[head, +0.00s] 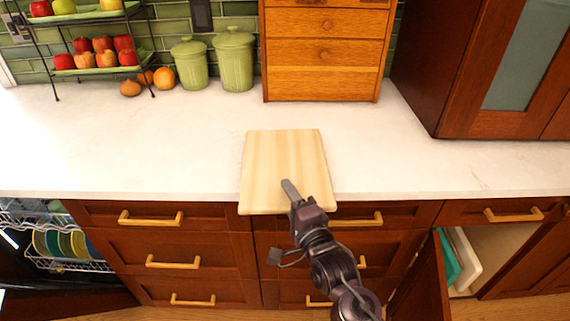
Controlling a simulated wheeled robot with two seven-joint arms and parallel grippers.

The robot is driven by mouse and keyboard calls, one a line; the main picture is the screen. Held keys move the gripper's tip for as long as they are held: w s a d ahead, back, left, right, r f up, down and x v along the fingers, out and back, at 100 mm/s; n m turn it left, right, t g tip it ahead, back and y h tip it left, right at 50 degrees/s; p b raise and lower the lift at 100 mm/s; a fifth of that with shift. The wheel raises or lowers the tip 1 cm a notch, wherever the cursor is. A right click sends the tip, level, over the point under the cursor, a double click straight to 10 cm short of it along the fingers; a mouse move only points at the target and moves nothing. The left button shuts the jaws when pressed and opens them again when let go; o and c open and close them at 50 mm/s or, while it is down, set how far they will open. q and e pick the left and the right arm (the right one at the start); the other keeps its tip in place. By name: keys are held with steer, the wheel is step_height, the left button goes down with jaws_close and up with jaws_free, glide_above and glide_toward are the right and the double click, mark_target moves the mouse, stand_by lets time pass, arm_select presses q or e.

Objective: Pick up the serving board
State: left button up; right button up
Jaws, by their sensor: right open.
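The serving board (284,152) is a pale wooden rectangle lying flat on the white counter. Its near edge sticks out past the counter's front edge. My right gripper (290,190) is over the near part of the board, with a grey finger pointing at it. The gripper is open and holds nothing. I cannot tell whether the finger touches the board or hovers above it. My right arm comes up from the bottom and hides part of the drawers. My left gripper is not in view.
A wooden drawer box (325,50), two green canisters (233,60) and a fruit rack (98,60) stand at the back. A dark wood cabinet (480,60) is at the right. An open dishwasher rack (65,245) holds plates at lower left. The counter around the board is clear.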

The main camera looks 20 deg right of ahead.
jaws_close()
steer(key=shift+r, duration=0.1)
steer(key=shift+r, duration=0.1)
